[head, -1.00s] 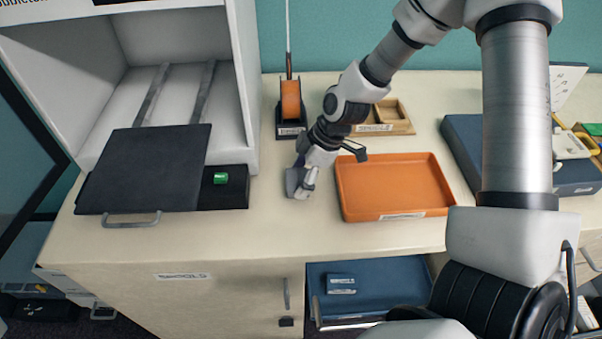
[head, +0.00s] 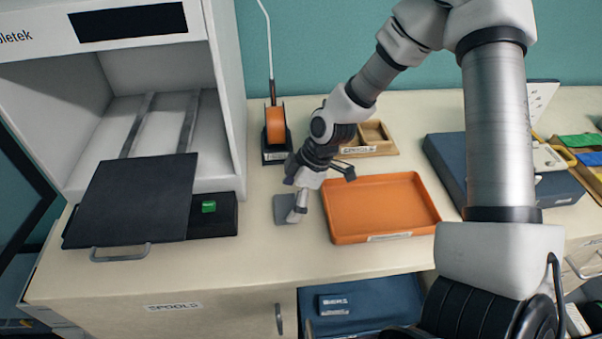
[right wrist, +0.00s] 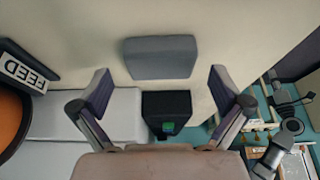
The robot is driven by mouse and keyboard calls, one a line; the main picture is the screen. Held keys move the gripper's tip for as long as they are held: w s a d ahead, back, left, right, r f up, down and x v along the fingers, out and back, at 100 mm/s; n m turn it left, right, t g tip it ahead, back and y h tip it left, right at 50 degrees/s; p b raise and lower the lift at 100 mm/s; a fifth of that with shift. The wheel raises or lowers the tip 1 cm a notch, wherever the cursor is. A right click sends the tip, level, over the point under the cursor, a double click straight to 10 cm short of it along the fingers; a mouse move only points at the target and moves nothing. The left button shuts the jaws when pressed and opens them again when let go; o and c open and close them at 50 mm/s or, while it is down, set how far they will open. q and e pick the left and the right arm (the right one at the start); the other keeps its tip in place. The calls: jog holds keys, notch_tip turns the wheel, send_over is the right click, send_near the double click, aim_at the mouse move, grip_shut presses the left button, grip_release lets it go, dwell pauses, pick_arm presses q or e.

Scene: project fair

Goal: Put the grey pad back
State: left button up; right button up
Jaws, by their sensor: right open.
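The grey pad (head: 286,208) lies flat on the pale bench top, between the black plate of the white machine and the orange tray. My right gripper (head: 303,195) is above the bench at the pad's right side and partly covers it in the head view. In the right wrist view the pad (right wrist: 161,57) shows whole, just beyond the two spread fingers of the right gripper (right wrist: 160,82). The fingers are apart with nothing between them. My left gripper is not in view.
The orange tray (head: 382,232) is empty, right of the pad. The orange spool holder (head: 275,128) and a wooden tray (head: 372,141) stand behind. A blue drawer (head: 350,300) is open below.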

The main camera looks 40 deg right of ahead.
jog(key=p+v, duration=0.2)
jog(key=v, duration=0.2)
jog(key=shift+r, duration=0.45)
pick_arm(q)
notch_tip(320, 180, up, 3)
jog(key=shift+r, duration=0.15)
pick_arm(e)
jog(key=v, duration=0.5)
jog(key=shift+s+d+r, duration=0.2)
jog(key=shift+d+r, duration=0.05)
jog(key=shift+r, duration=0.05)
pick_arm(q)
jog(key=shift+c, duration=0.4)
